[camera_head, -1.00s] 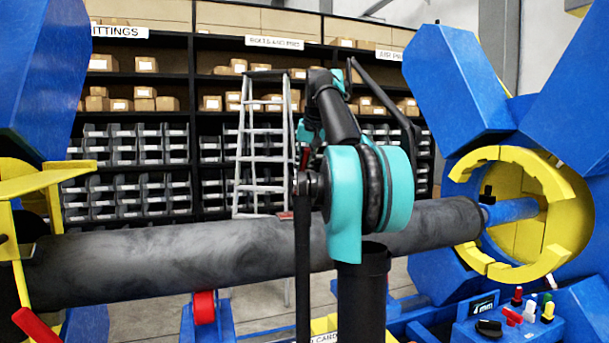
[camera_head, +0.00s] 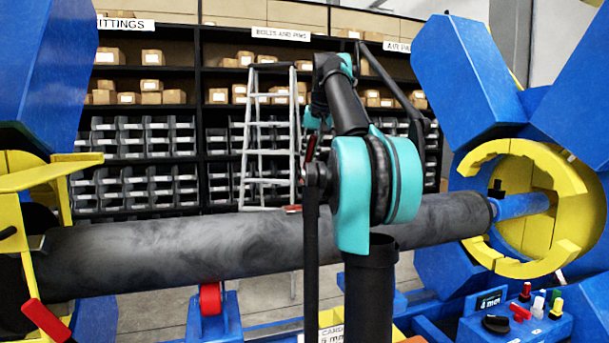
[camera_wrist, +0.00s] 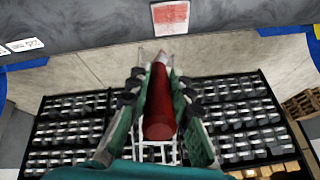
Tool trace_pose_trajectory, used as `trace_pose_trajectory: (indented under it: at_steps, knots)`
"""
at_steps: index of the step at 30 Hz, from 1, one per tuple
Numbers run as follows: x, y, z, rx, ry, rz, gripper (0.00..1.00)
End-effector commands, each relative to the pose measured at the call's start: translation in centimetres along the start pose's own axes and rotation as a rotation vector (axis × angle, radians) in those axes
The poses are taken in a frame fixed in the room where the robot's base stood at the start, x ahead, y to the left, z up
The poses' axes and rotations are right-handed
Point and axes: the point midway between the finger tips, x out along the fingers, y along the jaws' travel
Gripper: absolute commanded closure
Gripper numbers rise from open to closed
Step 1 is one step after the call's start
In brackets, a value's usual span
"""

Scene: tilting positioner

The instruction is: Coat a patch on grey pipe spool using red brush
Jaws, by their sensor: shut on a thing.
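The grey pipe spool (camera_head: 180,245) lies horizontally across the head view, between the yellow-jawed ends. It also fills the top of the wrist view (camera_wrist: 100,18). A reddish patch (camera_wrist: 170,14) shows on the pipe in the wrist view; a thin red sliver of it (camera_head: 291,209) shows on the pipe's upper edge in the head view. My gripper (camera_wrist: 161,82) is shut on the red brush (camera_wrist: 160,118), its tip pointing toward the patch. The tip appears just short of the patch; I cannot tell whether it touches. In the head view my arm mostly hides gripper and brush.
A blue positioner with a yellow ring (camera_head: 540,215) holds the pipe's right end. A red roller (camera_head: 210,298) sits beneath the pipe. A control box (camera_head: 515,325) stands at lower right. Shelves of bins and a ladder (camera_head: 268,140) stand behind. White labels (camera_wrist: 25,45) show in the wrist view.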

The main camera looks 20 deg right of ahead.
Motion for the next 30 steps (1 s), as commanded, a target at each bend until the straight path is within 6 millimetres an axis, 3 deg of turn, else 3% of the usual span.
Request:
trace_pose_trajectory:
  at_steps: [12,17,30]
  knots:
    - [-2.7,-7.5,0.4,-0.003,0.014,0.000,1.00]
    - [-2.2,-7.9,0.8,0.000,0.016,0.002,1.00]
    - [1.1,-7.1,2.5,0.000,0.016,0.001,1.00]
